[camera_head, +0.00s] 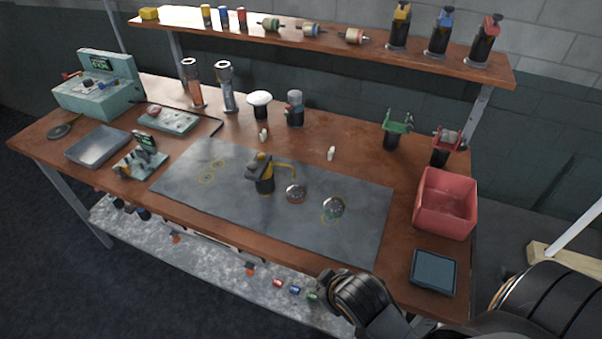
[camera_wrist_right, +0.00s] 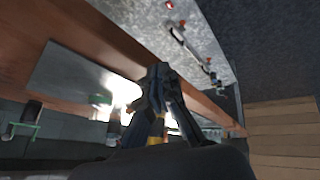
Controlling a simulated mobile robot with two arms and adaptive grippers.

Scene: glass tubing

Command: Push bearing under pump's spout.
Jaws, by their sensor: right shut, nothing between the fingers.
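The pump (camera_head: 263,181) is a dark can with a yellow band and a thin yellow spout (camera_head: 284,165) reaching right, standing on the grey mat (camera_head: 355,193). A round metal bearing (camera_head: 295,192) lies on the mat close below the spout's tip; I cannot tell if it is exactly under it. A second round metal bearing (camera_head: 333,207) lies further right, by a faint marked ring. My right gripper shows in the right wrist view (camera_wrist_right: 158,72), shut and empty. In the head view its arm is at the bench's front edge, apart from the bearings. My left gripper is not in view.
A red bin (camera_head: 446,203) and a dark blue tray (camera_head: 433,272) stand at the right end. Small white pieces (camera_head: 331,153) lie behind the mat. A metal tray (camera_head: 97,145) and machines stand left. The mat's front right is clear.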

